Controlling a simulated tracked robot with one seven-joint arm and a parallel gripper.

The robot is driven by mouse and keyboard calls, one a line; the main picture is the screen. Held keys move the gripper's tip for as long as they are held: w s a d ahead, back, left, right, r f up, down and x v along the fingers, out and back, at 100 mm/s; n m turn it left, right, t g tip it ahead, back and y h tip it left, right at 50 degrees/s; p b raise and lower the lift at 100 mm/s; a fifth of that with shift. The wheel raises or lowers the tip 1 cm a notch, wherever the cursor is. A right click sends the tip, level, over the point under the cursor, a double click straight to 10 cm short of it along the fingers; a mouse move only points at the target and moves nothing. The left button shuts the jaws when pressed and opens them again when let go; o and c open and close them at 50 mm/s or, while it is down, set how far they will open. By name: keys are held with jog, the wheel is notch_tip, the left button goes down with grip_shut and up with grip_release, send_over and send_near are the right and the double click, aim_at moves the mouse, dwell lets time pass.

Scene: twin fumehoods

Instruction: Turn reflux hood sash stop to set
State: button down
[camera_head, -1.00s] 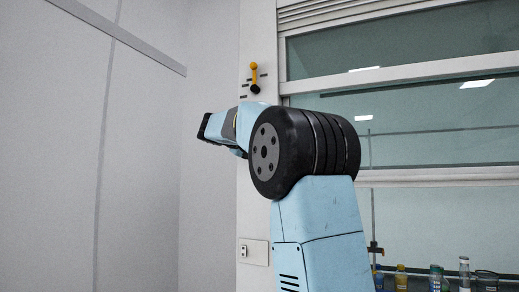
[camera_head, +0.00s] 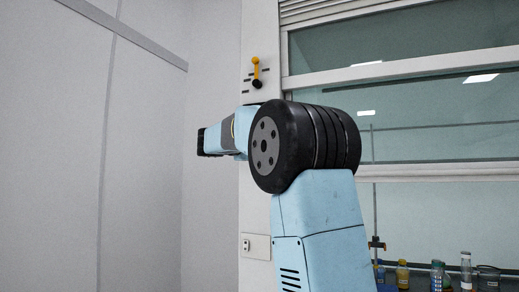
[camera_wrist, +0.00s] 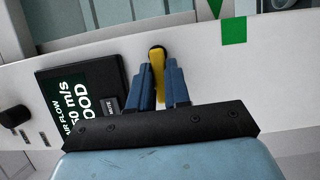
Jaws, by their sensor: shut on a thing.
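In the wrist view a yellow lever (camera_wrist: 157,72) with a dark round hub at its top end stands on a pale panel. My gripper (camera_wrist: 163,84) has its two blue fingers on either side of this lever and is shut on it. My gripper's fingers are not visible in the head view, where my arm covers part of the post.
A dark airflow display (camera_wrist: 84,101) sits close to the left finger, and a black knob (camera_wrist: 14,116) lies further left. A green square (camera_wrist: 234,31) marks the panel. The hood's glass (camera_head: 430,105) and several bottles (camera_head: 440,275) are at the right of the head view.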

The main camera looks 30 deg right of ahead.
jog(key=shift+d+f, duration=0.15)
jog(key=c, duration=1.2)
grip_release()
jog(key=shift+w+d, duration=0.1)
jog(key=shift+o, duration=0.6)
jog(key=shift+a, duration=0.2)
jog(key=v, duration=1.3)
jog(key=shift+a, duration=0.3)
jog(key=s+d+f+y, duration=0.2)
jog(key=s+f+y, duration=0.7)
jog(key=s+f, duration=0.8)
jog(key=s+a+f+m+y, duration=0.1)
jog(key=s+a+f+y, duration=0.3)
jog(key=s+f, duration=0.4)
jog(key=s+a+f+m+y, duration=0.2)
jog(key=s+a+f+y, duration=0.2)
jog(key=s+f, duration=0.4)
notch_tip(320, 180, down, 4)
jog(key=shift+a+r+t, duration=0.1)
jog(key=shift+a+t, duration=0.2)
jog(key=shift+a, duration=0.25)
